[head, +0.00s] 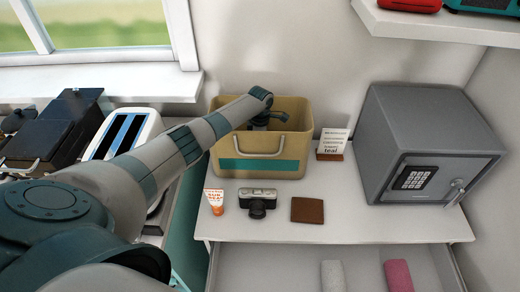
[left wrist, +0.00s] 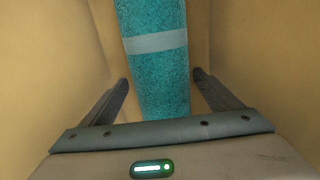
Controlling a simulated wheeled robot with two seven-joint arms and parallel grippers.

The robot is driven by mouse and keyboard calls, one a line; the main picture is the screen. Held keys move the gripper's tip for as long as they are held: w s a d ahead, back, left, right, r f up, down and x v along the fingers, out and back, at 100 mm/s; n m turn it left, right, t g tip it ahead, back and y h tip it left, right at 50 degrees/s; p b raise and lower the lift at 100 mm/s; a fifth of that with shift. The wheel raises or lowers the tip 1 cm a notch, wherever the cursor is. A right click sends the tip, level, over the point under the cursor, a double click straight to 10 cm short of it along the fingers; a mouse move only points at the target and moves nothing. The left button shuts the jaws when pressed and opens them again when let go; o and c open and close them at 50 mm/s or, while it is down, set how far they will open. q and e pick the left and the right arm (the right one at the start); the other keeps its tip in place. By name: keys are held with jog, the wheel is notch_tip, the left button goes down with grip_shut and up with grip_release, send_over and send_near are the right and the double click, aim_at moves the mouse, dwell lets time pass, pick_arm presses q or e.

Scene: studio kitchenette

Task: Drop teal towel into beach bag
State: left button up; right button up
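The beach bag (head: 290,143) is tan with a teal band and a pale handle, and stands upright on the white counter against the wall. My left arm reaches over its rim, and my left gripper (head: 266,122) is down in its opening, largely hidden by the front wall. In the left wrist view, the teal towel (left wrist: 157,80), rolled with a pale band, is inside the tan walls. It lies between the spread fingers of my left gripper (left wrist: 160,78), with tan gaps beside it near the palm. My right gripper is out of view.
A sunscreen tube (head: 216,202), a camera (head: 258,201) and a brown wallet (head: 307,210) lie before the bag. A small sign (head: 332,146) and grey safe (head: 420,145) stand right. The open drawer below holds a grey roll (head: 333,276) and pink roll (head: 398,276).

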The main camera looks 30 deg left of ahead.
pick_arm(q)
jog(key=shift+o, duration=0.7)
notch_tip(320, 180, up, 18)
jog(key=b, duration=0.4)
jog(key=shift+f, duration=0.25)
jog(key=shift+w, duration=0.1)
